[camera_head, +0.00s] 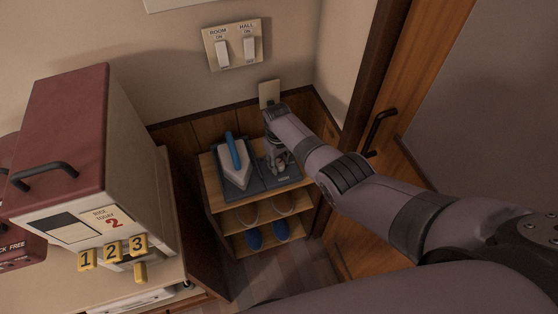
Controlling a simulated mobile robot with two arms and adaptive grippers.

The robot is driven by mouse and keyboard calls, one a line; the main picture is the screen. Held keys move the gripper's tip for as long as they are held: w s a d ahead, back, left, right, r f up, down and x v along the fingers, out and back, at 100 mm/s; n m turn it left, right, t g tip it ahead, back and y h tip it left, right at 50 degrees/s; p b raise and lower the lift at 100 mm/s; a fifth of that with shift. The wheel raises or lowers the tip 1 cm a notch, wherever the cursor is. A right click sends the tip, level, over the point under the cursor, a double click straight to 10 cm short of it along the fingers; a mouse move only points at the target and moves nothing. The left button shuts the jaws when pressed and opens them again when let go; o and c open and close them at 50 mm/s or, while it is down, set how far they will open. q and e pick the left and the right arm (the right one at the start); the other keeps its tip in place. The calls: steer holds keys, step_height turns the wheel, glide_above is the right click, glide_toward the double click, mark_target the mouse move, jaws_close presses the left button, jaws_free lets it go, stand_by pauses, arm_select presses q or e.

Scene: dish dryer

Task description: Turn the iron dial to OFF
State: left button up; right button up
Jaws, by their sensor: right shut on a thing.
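The iron (232,174), pale with a blue handle, rests on the left part of a dark grey base on top of a small wooden shelf. My right arm comes in from the right, and my right gripper (280,161) points down at the right part of this base. It is shut on what looks like the iron dial, which the gripper mostly hides. The dial's marks and its setting cannot be read from here. My left gripper is not in view.
The wooden shelf (238,226) holds shoes on its lower levels. A red-topped cabinet (62,130) with numbered yellow tags stands at the left. A switch plate (233,44) is on the back wall. A wooden door (420,70) with a dark handle is close to my right arm.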

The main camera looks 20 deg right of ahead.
mark_target(279, 163)
steer(key=n, duration=0.6)
steer(key=shift+n, duration=0.3)
steer(key=n, duration=0.6)
steer(key=shift+n, duration=0.3)
steer(key=o, duration=1.2)
steer(key=shift+c, duration=0.2)
steer(key=shift+r, duration=0.1)
step_height(279, 163, up, 12)
steer(key=shift+s, duration=0.15)
